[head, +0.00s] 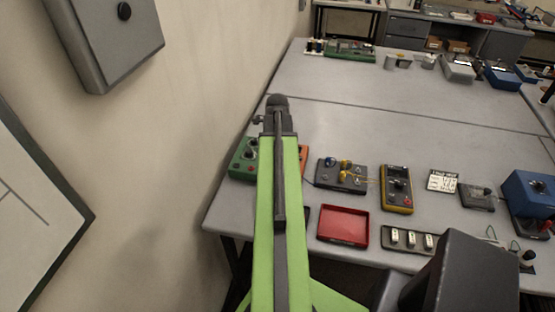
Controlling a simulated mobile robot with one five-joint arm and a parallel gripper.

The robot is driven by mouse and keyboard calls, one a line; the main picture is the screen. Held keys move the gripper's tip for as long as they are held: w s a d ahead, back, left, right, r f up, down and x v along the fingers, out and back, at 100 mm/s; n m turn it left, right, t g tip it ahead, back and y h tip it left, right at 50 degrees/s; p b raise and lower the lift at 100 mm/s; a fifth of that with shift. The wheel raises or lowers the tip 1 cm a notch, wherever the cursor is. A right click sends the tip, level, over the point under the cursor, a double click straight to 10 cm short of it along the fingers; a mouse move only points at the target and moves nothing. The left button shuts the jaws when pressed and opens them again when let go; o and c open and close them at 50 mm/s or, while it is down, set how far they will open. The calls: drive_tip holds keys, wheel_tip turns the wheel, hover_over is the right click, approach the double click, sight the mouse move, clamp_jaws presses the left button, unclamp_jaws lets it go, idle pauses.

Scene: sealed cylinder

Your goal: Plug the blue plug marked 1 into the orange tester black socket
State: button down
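My green arm reaches forward over the near table, and my gripper (277,110) is a dark shape at its far end, above the grey tabletop. I cannot tell whether its fingers are open or shut, and no held object can be made out. An orange edge (304,157) shows just right of my arm; it may belong to the orange tester, but my arm hides most of it and no black socket is visible. I cannot pick out a blue plug marked 1. A black tray (386,246) at the front holds several pale pieces whose marks are too small to read.
A green box (240,165) stands left of my arm. Right of it are a dark terminal board (327,184), a yellow-black meter (397,201), a red tray (343,226) and a blue box (520,190). The table's middle (380,115) is clear; a wall is left.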

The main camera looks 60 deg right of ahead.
drive_tip(key=shift+f, duration=0.25)
drive_tip(key=c, duration=1.2)
unclamp_jaws()
wheel_tip(320, 180, up, 18)
drive_tip(key=p, duration=1.7)
drive_tip(key=shift+f, duration=0.25)
